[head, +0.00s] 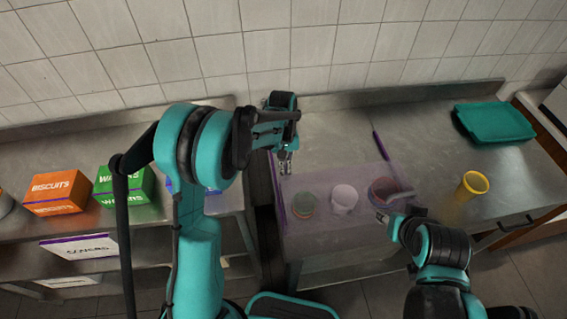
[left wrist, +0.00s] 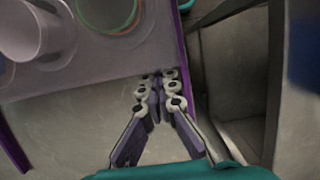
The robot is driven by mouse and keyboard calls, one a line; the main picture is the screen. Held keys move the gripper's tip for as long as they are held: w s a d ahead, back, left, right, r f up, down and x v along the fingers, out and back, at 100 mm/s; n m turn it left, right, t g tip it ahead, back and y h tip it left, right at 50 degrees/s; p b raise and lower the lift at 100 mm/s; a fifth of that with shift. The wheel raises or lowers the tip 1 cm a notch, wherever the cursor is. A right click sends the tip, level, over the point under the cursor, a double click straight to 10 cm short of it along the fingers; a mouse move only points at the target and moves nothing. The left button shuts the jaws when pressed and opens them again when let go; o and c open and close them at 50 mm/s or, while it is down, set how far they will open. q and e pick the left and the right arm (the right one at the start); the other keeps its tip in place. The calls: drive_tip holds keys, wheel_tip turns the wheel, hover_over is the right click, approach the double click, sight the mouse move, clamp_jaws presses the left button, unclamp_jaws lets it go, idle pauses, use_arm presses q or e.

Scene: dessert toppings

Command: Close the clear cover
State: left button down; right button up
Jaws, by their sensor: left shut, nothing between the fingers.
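The clear cover (head: 330,178) is a see-through sheet with purple edges, spread over the topping containers on the right-hand counter. I cannot tell whether it lies fully flat. In the left wrist view the cover (left wrist: 95,85) shows with its purple side edge. My left gripper (head: 286,163) is shut and empty at the cover's far left corner; in the left wrist view its fingertips (left wrist: 160,88) sit by the cover's edge, contact unclear. My right gripper (head: 384,217) is near the cover's right end, by the reddish container; its finger gap is too small to read.
Under the cover are a green-rimmed cup (head: 304,205), a white cup (head: 344,198) and a reddish bowl (head: 380,190). A yellow cup (head: 470,186) and teal tray (head: 495,122) stand right. Orange (head: 57,193) and green (head: 126,187) boxes stand left. A dark gap separates the counters.

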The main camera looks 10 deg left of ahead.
use_arm(q)
drive_tip(key=shift+s+d, duration=0.1)
drive_tip(key=shift+s, duration=0.1)
idle(0.3)
drive_tip(key=shift+w+r, duration=0.15)
drive_tip(key=shift+r, duration=0.15)
drive_tip(key=v, duration=1.1)
drive_tip(key=shift+r, duration=0.15)
drive_tip(key=shift+w, duration=0.1)
drive_tip(key=s+a+f+m+t+b, duration=0.1)
drive_tip(key=s+a+m+t+b, duration=0.1)
drive_tip(key=s+t, duration=0.3)
drive_tip(key=s+a+f+m+t+y+b, duration=0.1)
drive_tip(key=s+a+m+t+b, duration=0.1)
drive_tip(key=s, duration=1.2)
drive_tip(key=a+t+b, duration=0.1)
drive_tip(key=t, duration=0.1)
drive_tip(key=shift+f+m+t, duration=0.2)
drive_tip(key=shift+m+t, duration=0.1)
drive_tip(key=shift+t, duration=0.1)
